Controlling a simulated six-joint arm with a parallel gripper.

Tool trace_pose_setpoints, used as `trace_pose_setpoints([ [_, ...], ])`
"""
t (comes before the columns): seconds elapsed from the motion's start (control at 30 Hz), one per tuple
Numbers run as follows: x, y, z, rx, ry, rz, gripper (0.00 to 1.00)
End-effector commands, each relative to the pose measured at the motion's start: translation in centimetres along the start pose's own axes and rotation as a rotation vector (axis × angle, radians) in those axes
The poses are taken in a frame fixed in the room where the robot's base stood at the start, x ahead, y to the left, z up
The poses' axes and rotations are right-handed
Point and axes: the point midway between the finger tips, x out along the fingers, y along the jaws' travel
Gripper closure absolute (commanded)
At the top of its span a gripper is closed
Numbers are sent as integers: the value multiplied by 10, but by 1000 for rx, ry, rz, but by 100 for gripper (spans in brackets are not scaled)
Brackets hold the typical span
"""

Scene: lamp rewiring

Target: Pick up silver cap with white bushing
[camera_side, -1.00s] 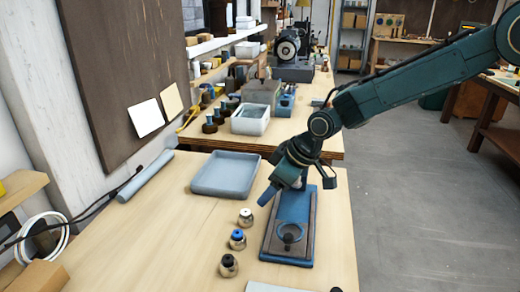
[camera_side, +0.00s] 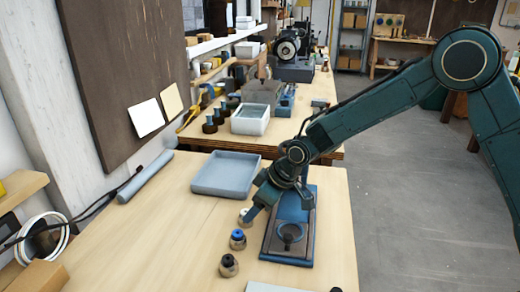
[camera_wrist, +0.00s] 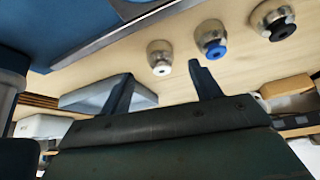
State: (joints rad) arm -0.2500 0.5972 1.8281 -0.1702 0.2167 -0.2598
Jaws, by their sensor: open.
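The silver cap with white bushing (camera_wrist: 160,56) stands on the wooden table. In the side view its visible left part (camera_side: 242,217) shows beside my fingertip, which hides the rest. My gripper (camera_side: 256,208) is open, tilted down close to this cap. In the wrist view my two fingers (camera_wrist: 160,84) are spread apart and the white-bushing cap appears between and just beyond their tips. Nothing is held between them. I cannot tell whether a finger touches the cap.
A cap with blue bushing (camera_side: 238,239) and one with black bushing (camera_side: 229,266) stand in line nearby. A blue fixture (camera_side: 265,243) with a ring lies to the right. A grey tray (camera_side: 197,188) lies behind. Bare table is left of the caps.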

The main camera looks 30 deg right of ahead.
Motion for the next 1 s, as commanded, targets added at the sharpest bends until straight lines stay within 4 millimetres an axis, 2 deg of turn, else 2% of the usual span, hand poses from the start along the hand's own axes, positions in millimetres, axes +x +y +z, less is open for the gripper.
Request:
trace_pose_setpoints([
  [0.5,46,-1,0,0,-1,-1,37],
  [1.0,50,-1,0,0,-1,0,37],
])
